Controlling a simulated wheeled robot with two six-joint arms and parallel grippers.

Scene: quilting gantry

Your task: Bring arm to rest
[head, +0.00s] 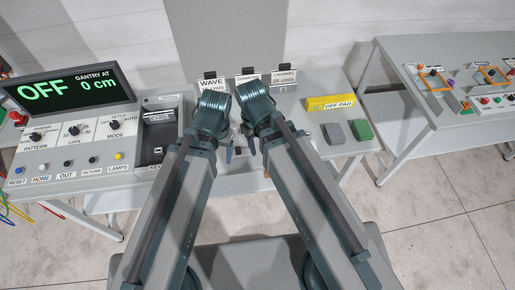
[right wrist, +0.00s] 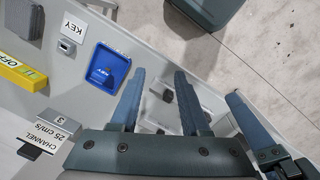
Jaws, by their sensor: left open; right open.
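Both my arms reach forward from the bottom of the head view, close together and converging over the middle table. My left gripper (head: 228,152) is at the front edge of the table and looks empty. My right gripper (head: 249,145) is just right of it, partly hidden by my own arm. In the right wrist view, the right gripper's two blue fingers (right wrist: 158,72) stand apart with nothing held between them. Another blue finger (right wrist: 245,115) shows at the right of that view, apparently from my left gripper.
The control console (head: 85,140) with the OFF display (head: 70,90) stands at left. Channel cards stand at the back; a yellow OFF PAD block (head: 330,103), grey pad (head: 334,132) and green pad (head: 362,130) lie right. Another table (head: 420,120) is far right.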

